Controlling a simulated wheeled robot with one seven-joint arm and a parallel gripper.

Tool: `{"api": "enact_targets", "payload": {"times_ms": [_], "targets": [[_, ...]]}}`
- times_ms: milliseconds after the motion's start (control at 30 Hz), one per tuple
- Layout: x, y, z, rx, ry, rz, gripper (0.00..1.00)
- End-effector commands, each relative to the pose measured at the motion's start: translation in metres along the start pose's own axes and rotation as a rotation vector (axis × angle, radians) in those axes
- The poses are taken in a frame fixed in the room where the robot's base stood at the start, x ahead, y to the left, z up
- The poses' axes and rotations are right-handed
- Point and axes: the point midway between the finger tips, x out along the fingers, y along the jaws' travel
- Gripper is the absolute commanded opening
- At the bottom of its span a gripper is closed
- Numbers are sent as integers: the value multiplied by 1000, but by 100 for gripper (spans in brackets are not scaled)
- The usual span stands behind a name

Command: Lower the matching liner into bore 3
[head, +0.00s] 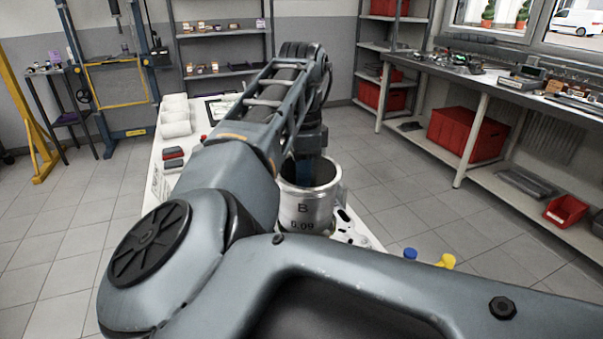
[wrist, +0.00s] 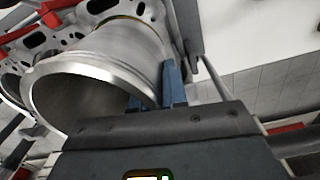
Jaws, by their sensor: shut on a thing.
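A silver cylinder liner (head: 305,208) marked "B 0.09" stands near the middle of the head view, largely upright, with its open top showing. It fills the left of the wrist view (wrist: 105,75). My gripper (wrist: 157,92) is shut on its wall, with one blue finger at the inside of the rim and one outside. The engine block (head: 352,230) shows in part beside the liner, and its deck with openings shows in the wrist view (wrist: 97,8). The liner's lower end is close to the deck; I cannot tell whether it is inside a bore or which one.
The white table (head: 150,190) carries white cylinders (head: 174,115) and dark and red small blocks (head: 173,158). Blue (head: 410,254) and yellow (head: 446,261) items show at the right. A workbench (head: 480,72) stands behind. My arm hides much of the table.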

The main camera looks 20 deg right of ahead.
Motion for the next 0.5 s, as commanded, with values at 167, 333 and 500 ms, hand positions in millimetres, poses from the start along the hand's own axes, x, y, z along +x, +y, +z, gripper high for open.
{"api": "enact_targets", "payload": {"times_ms": [167,333,500], "targets": [[-1,0,0,0,0,-1,0],[-1,1,0,0,0,-1,0],[-2,3,-1,0,0,0,0]]}}
